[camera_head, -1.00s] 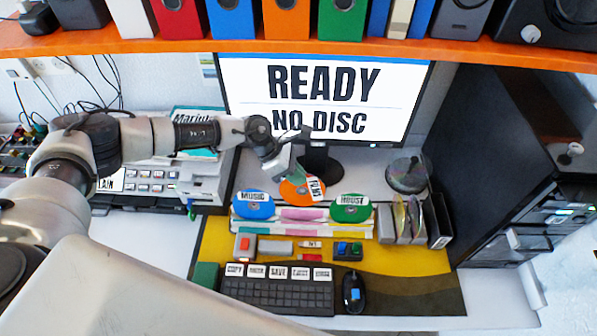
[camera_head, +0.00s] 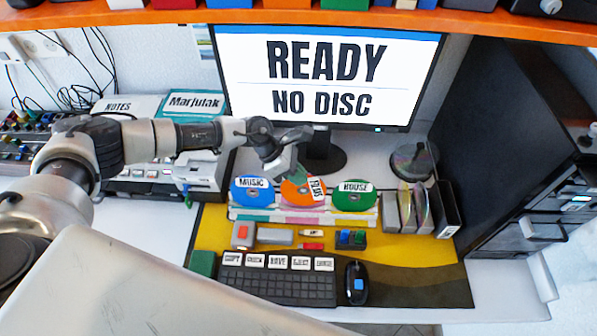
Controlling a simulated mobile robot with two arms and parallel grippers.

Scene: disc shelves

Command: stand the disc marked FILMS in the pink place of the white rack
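The orange disc marked FILMS (camera_head: 293,192) is upright at the middle of the white rack (camera_head: 262,219), its label turned on its side. It stands in line with the blue MUSIC disc (camera_head: 253,196) on its left and the green HOUSE disc (camera_head: 355,199) on its right. The pink place (camera_head: 303,213) is directly under it; I cannot tell whether its lower edge rests there. My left gripper (camera_head: 294,168) is at the disc's top edge and appears shut on it; the fingertips are small and partly hidden. My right gripper is not in view.
A monitor (camera_head: 320,85) reading READY NO DISC stands behind the rack. Several disc holders (camera_head: 408,210) stand right of it. A keyboard (camera_head: 277,285) and mouse (camera_head: 356,282) lie in front on the yellow mat (camera_head: 405,247). An orange shelf (camera_head: 300,17) crosses above.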

